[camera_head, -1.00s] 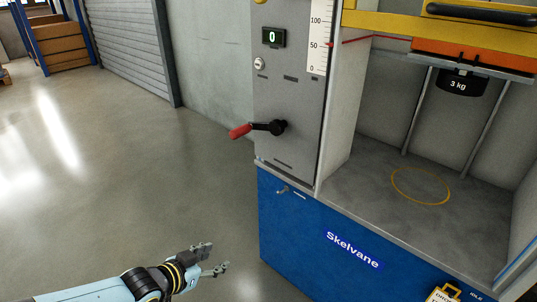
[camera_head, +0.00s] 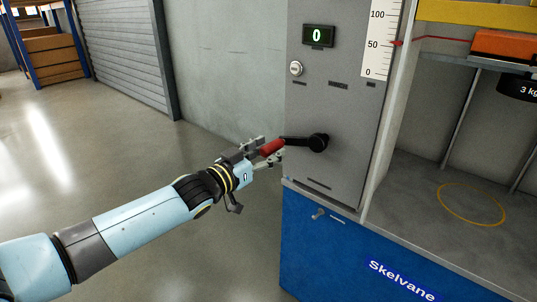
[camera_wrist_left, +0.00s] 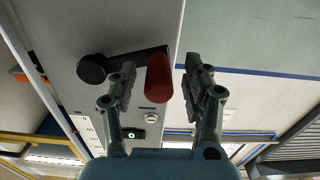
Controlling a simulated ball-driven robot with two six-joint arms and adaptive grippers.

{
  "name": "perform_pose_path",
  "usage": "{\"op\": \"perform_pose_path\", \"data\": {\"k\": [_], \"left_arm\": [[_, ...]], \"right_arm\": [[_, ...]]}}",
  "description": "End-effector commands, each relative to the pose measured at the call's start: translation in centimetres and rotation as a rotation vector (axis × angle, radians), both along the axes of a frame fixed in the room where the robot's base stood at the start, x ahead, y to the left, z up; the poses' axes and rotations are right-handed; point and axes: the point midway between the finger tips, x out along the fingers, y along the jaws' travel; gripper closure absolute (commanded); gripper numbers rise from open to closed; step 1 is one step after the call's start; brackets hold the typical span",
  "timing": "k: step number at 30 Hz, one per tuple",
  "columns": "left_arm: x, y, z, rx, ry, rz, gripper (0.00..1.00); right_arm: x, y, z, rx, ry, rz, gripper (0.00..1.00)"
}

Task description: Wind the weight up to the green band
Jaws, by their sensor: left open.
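The crank has a black arm (camera_head: 306,142) and a red handle (camera_head: 271,148) pointing left from the grey machine panel (camera_head: 335,110). My left gripper (camera_head: 264,150) is open at the red handle. In the left wrist view the red handle (camera_wrist_left: 158,78) lies between the two spread fingers (camera_wrist_left: 160,88), with a gap on the right side. The weight (camera_head: 517,87), marked 3 kg, hangs under an orange block (camera_head: 503,45) at the right edge. A ruled scale (camera_head: 377,42) has a red pointer near 50. I see no green band. The display (camera_head: 318,35) reads 0. My right gripper is out of view.
The blue cabinet base (camera_head: 335,245) with a small latch (camera_head: 318,214) stands below the panel. A yellow ring (camera_head: 471,204) marks the machine's grey floor. The shop floor (camera_head: 110,140) to the left is clear. A shutter (camera_head: 122,55) and shelf stand behind.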

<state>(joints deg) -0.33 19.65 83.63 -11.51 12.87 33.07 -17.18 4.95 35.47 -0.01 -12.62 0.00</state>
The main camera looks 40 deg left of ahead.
Motion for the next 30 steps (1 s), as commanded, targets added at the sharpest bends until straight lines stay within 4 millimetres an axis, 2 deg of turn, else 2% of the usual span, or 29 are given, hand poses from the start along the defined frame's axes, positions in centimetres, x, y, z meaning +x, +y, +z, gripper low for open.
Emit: {"op": "perform_pose_path", "data": {"k": [3, 11, 22, 30], "left_arm": [[0.6, -0.1, 0.0, -0.001, 0.001, 0.001, 0.51], [0.6, -0.1, 0.0, -0.001, 0.001, 0.000, 0.52], [0.6, -0.1, 0.0, 0.000, 0.001, 0.000, 1.00], [0.6, -0.1, 0.0, 0.000, 0.001, 0.000, 1.00]], "right_arm": [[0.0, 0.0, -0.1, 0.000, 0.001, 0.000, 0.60], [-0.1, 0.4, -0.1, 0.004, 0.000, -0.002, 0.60], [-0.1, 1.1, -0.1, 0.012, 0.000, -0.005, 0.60], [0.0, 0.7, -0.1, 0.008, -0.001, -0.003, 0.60]]}}
